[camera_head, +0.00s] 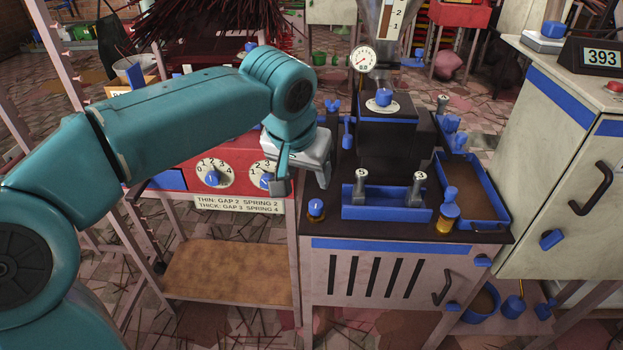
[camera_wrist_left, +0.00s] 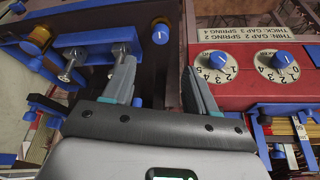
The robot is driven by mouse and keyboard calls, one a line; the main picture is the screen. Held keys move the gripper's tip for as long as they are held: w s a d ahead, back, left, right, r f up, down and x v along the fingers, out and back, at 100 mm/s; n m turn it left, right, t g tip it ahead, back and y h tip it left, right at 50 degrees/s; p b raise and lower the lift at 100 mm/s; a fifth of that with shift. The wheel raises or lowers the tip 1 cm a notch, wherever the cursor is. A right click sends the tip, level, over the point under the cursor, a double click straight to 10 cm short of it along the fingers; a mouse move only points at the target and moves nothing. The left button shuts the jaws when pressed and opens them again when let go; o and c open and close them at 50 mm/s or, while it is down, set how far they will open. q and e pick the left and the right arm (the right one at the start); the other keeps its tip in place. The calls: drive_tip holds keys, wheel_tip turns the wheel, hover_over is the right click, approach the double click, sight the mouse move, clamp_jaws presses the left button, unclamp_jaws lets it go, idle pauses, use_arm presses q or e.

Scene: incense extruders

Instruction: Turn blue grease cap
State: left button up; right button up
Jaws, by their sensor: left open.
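A small blue cap (camera_head: 316,207) on an amber base, apparently the grease cap, stands at the front left corner of the dark machine top. The same cap shows in the left wrist view (camera_wrist_left: 160,34) with a white mark on it. My left gripper (camera_head: 302,183) is open and empty, pointing down just behind and above that cap. In the left wrist view the cap lies beyond the gap between the fingertips (camera_wrist_left: 160,66), apart from them. A taller amber cup with a blue top (camera_head: 447,212) stands at the front right. My right gripper is not in view.
A blue tray (camera_head: 387,213) with two metal handles is right of the cap. A red panel with numbered dials (camera_head: 213,177) and a label (camera_head: 238,205) is left of it. A black block with a gauge (camera_head: 363,59) stands behind. A pale cabinet (camera_head: 540,160) is at right.

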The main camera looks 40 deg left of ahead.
use_arm(q)
drive_tip(key=v, duration=0.4)
drive_tip(key=shift+p, duration=0.4)
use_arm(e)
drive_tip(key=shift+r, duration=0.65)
use_arm(q)
drive_tip(key=shift+f, duration=0.1)
